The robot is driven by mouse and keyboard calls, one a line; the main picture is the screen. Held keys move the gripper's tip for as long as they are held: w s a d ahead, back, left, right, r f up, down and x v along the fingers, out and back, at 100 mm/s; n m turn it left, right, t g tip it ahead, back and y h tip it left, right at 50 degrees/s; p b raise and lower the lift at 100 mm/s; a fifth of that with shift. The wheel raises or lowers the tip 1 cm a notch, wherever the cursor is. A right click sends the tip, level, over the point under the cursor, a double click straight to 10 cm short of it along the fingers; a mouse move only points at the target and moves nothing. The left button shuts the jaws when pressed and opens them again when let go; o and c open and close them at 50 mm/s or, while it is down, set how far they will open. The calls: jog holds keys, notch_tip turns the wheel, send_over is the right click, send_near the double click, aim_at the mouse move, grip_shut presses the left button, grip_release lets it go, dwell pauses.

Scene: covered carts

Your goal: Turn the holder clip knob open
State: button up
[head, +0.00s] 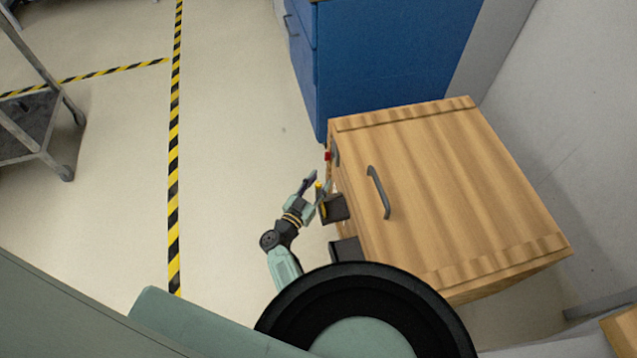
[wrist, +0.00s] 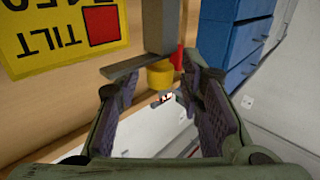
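A wooden covered cart (head: 450,190) stands right of centre in the head view. In the wrist view, a grey metal post (wrist: 159,25) with a flat grey bar (wrist: 133,68) stands out by its wooden side. I cannot tell for sure which is the clip knob. My gripper (head: 314,186) is beside the cart's left side. In the wrist view my gripper (wrist: 152,90) is open, its fingertips on either side of the yellow piece, with no clear contact.
A yellow label reading TILT (wrist: 60,35) is on the cart side. A dark handle (head: 378,192) is on the cart top. A blue cabinet (head: 385,55) stands behind the cart. Floor (head: 225,170) left of my arm is clear; a grey trolley (head: 35,120) is far left.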

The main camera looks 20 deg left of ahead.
grip_shut()
